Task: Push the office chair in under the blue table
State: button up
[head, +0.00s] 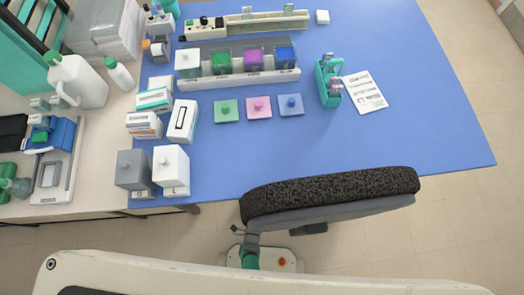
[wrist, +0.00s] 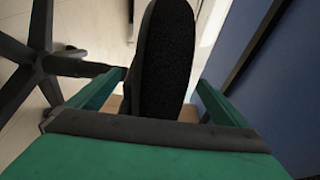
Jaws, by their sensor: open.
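The blue table (head: 400,110) fills the middle of the head view. The office chair (head: 330,192) shows at its front edge as a black speckled cushion with a grey underside, overlapping the edge in the picture. In the wrist view, the narrow side of the black chair cushion (wrist: 165,55) stands between the green fingers of my gripper (wrist: 162,80). The fingers are spread, with gaps on both sides of the cushion. The chair's dark wheeled base (wrist: 40,65) shows at the left. How far the chair reaches under the table is hidden.
A dark and a white square container (head: 171,165) stand near the table's front left corner. A green bottle holder (head: 328,82) and a printed sheet (head: 364,91) lie further right. A bench with a white jug (head: 82,80) adjoins the left. Floor (head: 450,225) shows clear at right.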

jog(key=shift+s+a, duration=0.1)
jog(key=shift+s, duration=1.15)
jog(key=shift+s, duration=0.1)
